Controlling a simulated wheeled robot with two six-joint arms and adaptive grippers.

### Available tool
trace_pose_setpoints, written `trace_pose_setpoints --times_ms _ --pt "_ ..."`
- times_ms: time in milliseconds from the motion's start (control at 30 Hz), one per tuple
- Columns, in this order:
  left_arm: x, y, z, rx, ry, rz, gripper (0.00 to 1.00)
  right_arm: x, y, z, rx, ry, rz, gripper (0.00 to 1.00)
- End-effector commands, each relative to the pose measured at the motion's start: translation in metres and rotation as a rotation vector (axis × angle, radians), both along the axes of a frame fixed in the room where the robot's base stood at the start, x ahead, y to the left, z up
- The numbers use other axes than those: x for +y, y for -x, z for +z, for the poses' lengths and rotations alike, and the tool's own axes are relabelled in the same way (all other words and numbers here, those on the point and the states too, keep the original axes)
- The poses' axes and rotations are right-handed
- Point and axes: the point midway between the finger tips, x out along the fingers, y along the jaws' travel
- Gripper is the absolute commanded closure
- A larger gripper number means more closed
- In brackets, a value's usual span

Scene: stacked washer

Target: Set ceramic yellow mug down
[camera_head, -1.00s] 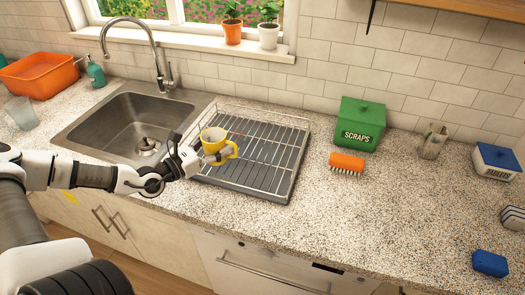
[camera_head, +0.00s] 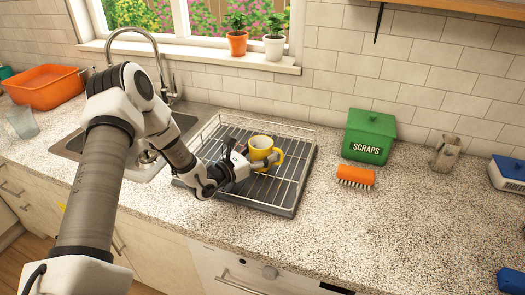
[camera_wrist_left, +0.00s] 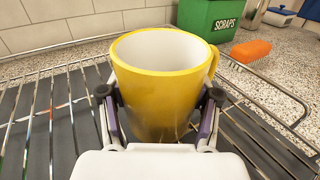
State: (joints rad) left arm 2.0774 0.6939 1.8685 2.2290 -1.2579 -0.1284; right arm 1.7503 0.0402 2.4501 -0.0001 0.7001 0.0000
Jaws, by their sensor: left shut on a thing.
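The yellow mug (camera_head: 262,151) is upright with a white inside, at the dish rack (camera_head: 290,190). Its handle points right in the head view. My left gripper (camera_head: 247,165) is shut on the mug. In the left wrist view the mug (camera_wrist_left: 160,85) fills the middle, with the gripper fingers (camera_wrist_left: 160,110) on both sides of its body. The wire bars of the rack (camera_wrist_left: 50,115) show around the mug. The mug's base is partly hidden by the gripper, so I cannot tell whether it touches the bars. My right gripper is not in view.
The sink (camera_head: 75,143) lies left of the rack, partly behind my left arm. A green scraps box (camera_head: 369,136) and an orange brush (camera_head: 356,176) stand to the right. A low wire rail (camera_head: 262,118) edges the rack. The counter front right (camera_head: 400,230) is clear.

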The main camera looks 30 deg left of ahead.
Motion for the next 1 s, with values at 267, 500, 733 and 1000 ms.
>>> trace_pose_setpoints --times_ms 267,500,733,1000 --pt "0.000 0.000 -0.003 -0.002 0.000 0.000 0.84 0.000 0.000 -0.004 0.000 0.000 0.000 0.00" --pt "0.000 0.000 -0.003 -0.001 0.000 0.000 0.12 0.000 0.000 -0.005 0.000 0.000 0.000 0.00" --pt "0.000 0.000 -0.002 0.000 0.000 0.000 0.12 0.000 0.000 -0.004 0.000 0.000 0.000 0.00" --pt "0.011 0.030 0.000 -0.001 0.008 0.006 0.12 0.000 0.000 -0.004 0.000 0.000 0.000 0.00"
